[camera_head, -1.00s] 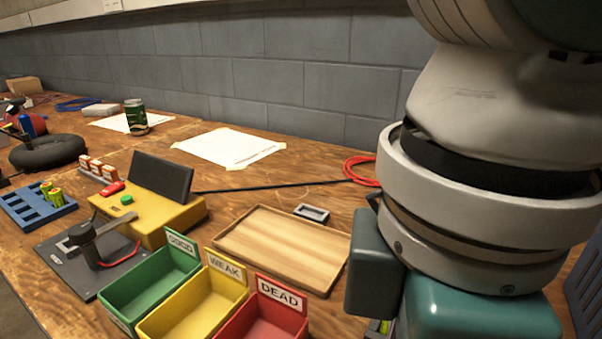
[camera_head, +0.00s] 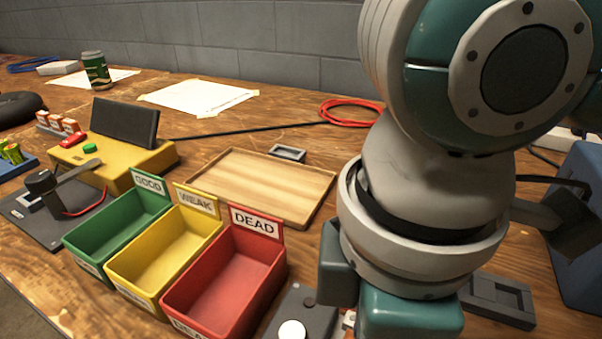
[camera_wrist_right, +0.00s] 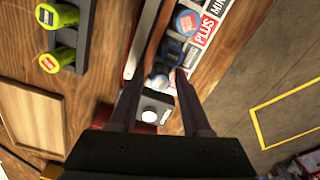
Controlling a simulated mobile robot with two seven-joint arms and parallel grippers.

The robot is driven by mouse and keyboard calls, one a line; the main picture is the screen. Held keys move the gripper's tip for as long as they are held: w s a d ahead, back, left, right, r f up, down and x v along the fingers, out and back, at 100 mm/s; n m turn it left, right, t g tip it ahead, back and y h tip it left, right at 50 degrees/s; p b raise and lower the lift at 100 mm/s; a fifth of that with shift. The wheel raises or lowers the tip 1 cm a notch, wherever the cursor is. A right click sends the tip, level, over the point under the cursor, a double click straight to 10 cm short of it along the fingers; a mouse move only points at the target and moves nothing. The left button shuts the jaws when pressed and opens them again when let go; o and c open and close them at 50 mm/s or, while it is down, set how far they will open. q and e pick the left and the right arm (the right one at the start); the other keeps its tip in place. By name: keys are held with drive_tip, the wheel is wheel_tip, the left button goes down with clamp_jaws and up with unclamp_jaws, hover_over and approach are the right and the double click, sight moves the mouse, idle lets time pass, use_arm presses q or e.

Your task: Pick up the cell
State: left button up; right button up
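My right gripper (camera_wrist_right: 157,76) is open in the wrist view, its two dark fingers apart. A rounded blue-grey cell end (camera_wrist_right: 161,80) shows between and just beyond the fingertips; contact cannot be told. A blue cell (camera_wrist_right: 188,22) lies farther up beside PLUS and MINUS labels. Two yellow-green cells (camera_wrist_right: 58,15) (camera_wrist_right: 57,60) sit in a dark holder at upper left. A dark block with a white button (camera_wrist_right: 153,106) shows between the fingers. In the head view my right arm hides its gripper. My left gripper is in neither view.
Green (camera_head: 117,222), yellow (camera_head: 165,250) and red (camera_head: 228,280) bins stand left of my right arm. A wooden tray (camera_head: 262,185) lies behind them. A yellow tester (camera_head: 120,165) stands left, a blue-grey box (camera_head: 580,225) right.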

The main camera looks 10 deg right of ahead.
clamp_jaws()
idle(0.5)
